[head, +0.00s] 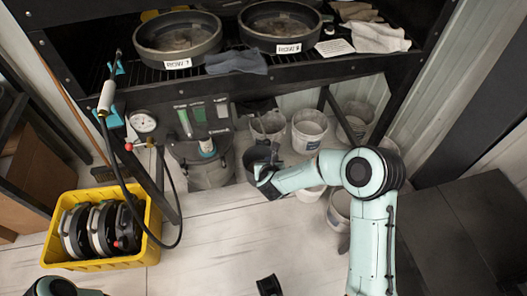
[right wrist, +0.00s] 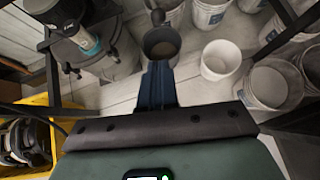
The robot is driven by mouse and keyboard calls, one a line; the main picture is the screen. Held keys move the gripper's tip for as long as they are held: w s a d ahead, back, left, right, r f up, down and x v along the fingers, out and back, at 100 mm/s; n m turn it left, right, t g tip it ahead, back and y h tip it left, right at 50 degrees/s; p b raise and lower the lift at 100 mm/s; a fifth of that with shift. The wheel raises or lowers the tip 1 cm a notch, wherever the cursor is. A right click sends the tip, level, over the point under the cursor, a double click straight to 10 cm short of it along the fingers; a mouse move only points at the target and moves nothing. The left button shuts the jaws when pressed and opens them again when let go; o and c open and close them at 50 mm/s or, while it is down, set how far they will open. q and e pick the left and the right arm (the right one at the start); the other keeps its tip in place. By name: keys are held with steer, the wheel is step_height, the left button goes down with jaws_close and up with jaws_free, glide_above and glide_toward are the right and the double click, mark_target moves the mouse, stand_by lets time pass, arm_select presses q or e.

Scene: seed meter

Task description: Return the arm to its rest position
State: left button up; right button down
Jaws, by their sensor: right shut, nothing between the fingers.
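My right arm (head: 375,235), pale teal with black joints, reaches in from the lower right and bends left over the floor below the bench. Its gripper (head: 263,174) is at the arm's left end, in front of the buckets. In the right wrist view the dark blue fingers (right wrist: 158,72) are together with nothing between them. A dark grey cup (right wrist: 161,44) shows just beyond the fingertips; I cannot tell how far below them it is.
A black bench (head: 290,62) holds two labelled round pans (head: 178,38) and grey cloths. White buckets (head: 309,130) and a grey canister (head: 207,173) stand below. A hose and gauge (head: 143,121) hang left. A yellow crate (head: 150,245) holds black discs. The middle floor is mostly clear.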

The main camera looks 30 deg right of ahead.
steer(key=shift+s, duration=0.1)
steer(key=s+a+f+n+g+y+p, duration=0.2)
steer(key=s+a+f+n+p, duration=0.2)
steer(key=s+n, duration=0.5)
steer(key=s+a+f+n+g+y+p, duration=0.4)
steer(key=s+n, duration=0.3)
steer(key=n, duration=0.4)
arm_select(q)
step_height(320, 180, up, 14)
steer(key=s+g+p, duration=0.1)
steer(key=p, duration=0.5)
steer(key=shift+s+d+r+p, duration=0.15)
steer(key=shift+s+d+p, duration=0.15)
steer(key=shift+d+p, duration=0.15)
arm_select(e)
steer(key=s+a+n+g+y, duration=0.1)
steer(key=s+a+n+g, duration=0.1)
steer(key=s+n, duration=0.6)
steer(key=s+a+r+n+g, duration=0.1)
steer(key=s+a+n+g, duration=0.1)
steer(key=s+n, duration=0.6)
steer(key=s+a, duration=0.1)
steer(key=s, duration=0.2)
steer(key=shift+s+a+r+n+g+y, duration=0.15)
steer(key=shift+a+r+n+g+y, duration=0.15)
steer(key=shift+n+y, duration=0.1)
